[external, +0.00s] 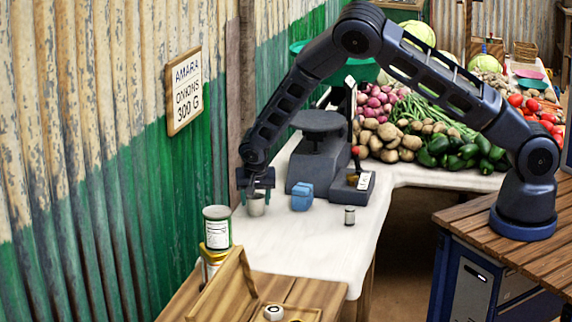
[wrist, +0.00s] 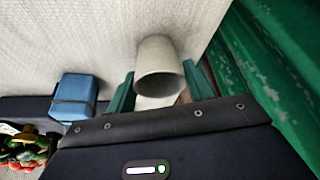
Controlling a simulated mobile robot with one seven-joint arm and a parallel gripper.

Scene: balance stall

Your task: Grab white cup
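The white cup (wrist: 157,65), greyish-white, is between the two green fingers of my gripper (wrist: 159,78) in the wrist view. Its round rim and open mouth face the camera. In the external view the cup (external: 256,208) stands on the white-topped counter near the green wall, with my gripper (external: 256,190) right above it, pointing down. The fingers are spread on either side of the cup, with what look like narrow gaps. Contact with the cup's sides is not clear.
A blue box (external: 302,197) stands just right of the cup and shows in the wrist view (wrist: 75,97). A dark scale (external: 318,150) is behind it. A small metal weight (external: 349,215) is farther right. A labelled tin (external: 217,228) stands in front, near the wall.

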